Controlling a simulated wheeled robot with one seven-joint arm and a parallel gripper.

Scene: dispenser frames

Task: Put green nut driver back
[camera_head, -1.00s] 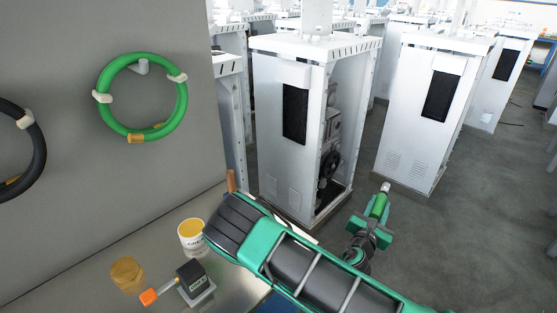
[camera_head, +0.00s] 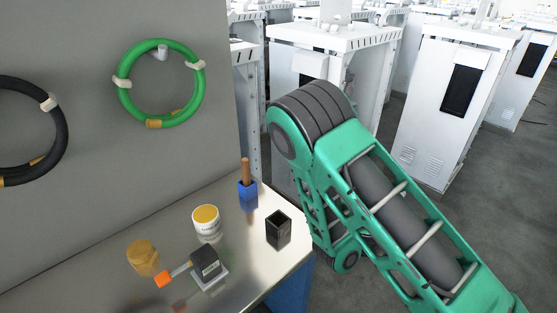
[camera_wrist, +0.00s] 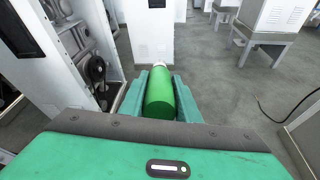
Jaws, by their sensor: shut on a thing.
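In the wrist view my gripper (camera_wrist: 160,98) is shut on the green nut driver (camera_wrist: 160,92). Its thick green handle lies between the two fingers, and a pale end points away from me toward the floor. In the head view my arm hides the gripper and the nut driver. An open, empty-looking black square holder (camera_head: 278,229) stands on the bench near its right edge. A blue holder (camera_head: 247,189) behind it has a brown wooden handle (camera_head: 246,169) standing upright in it.
A green hose coil (camera_head: 160,124) hangs on the grey wall. White cabinets (camera_head: 457,100) stand on the floor beyond.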

